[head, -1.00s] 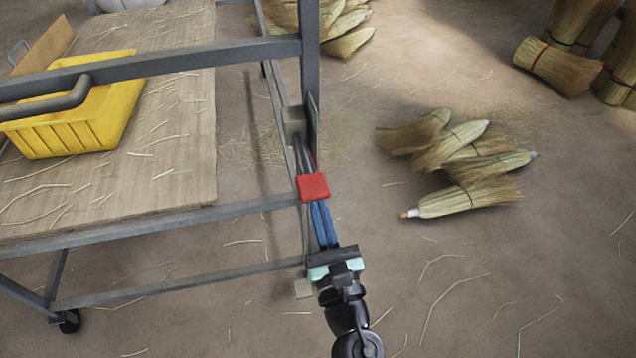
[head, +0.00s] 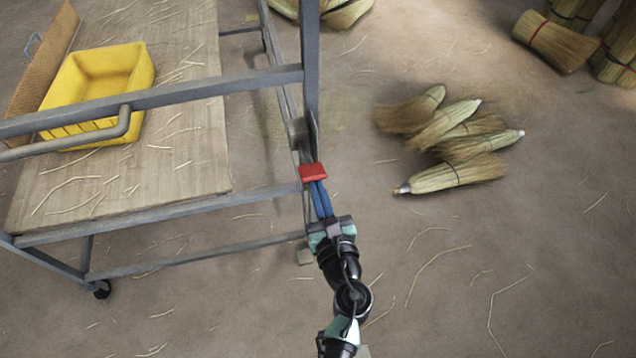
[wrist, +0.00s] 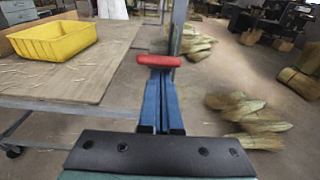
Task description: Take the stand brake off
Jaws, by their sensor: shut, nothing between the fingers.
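The stand is a grey metal frame (head: 215,88) with a caster (head: 102,289) at its lower left in the head view. A red brake lever (head: 313,172) sits on its right-hand side, by the upright. It also shows in the wrist view (wrist: 159,60), straight ahead of the fingers. My gripper (head: 317,186) has blue fingers, shut and empty, pointing at the lever from the near side. In the wrist view the fingertips (wrist: 160,78) end just under the red lever. They look very close to it; I cannot tell whether they touch. The lever's mount is partly hidden.
A yellow bin (head: 98,82) stands on a straw-strewn wooden board (head: 185,165) to the left. Several brooms (head: 455,173) lie on the floor to the right, with more bundles (head: 556,42) at the back right. The floor between is clear except for loose straws.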

